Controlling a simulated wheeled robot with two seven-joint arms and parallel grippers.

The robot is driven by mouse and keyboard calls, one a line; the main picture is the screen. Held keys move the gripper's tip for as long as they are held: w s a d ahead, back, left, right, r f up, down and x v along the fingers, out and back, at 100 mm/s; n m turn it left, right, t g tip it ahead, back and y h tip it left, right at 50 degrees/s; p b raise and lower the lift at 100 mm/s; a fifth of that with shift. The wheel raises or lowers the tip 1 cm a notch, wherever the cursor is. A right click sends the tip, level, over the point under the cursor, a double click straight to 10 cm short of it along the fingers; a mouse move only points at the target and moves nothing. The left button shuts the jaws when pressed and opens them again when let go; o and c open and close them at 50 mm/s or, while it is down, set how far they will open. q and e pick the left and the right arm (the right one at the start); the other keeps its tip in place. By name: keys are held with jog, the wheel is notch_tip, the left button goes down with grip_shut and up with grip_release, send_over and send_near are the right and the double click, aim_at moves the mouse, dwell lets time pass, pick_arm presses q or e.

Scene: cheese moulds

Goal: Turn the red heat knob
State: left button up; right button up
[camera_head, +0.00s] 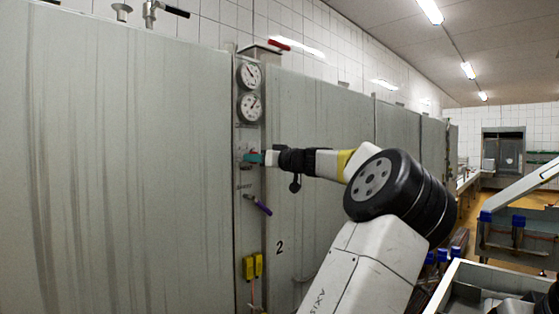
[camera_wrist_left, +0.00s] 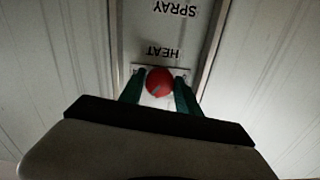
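The red heat knob (camera_wrist_left: 160,82) sits on a white plate below the upside-down word HEAT in the left wrist view. A pale line marks its face. My left gripper (camera_wrist_left: 160,88) has one green finger on each side of the knob. The fingers lie very close to it, and I cannot tell whether they press on it. In the head view, my left gripper (camera_head: 253,158) is at the narrow panel strip (camera_head: 246,221), below the two gauges, and mostly hides the knob.
Two round gauges (camera_head: 249,106) are above the gripper. A purple-handled lever (camera_head: 260,205) sticks out just below it, and a yellow box (camera_head: 252,266) is lower on the strip. Large grey metal panels (camera_head: 120,160) flank the strip. A metal-sided container (camera_head: 480,285) stands at lower right.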

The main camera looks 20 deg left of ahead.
pick_arm(q)
jog(key=o, duration=0.3)
jog(key=shift+d, duration=0.1)
jog(key=v, duration=0.7)
jog(key=shift+s+d, duration=0.15)
jog(key=shift+d, duration=0.1)
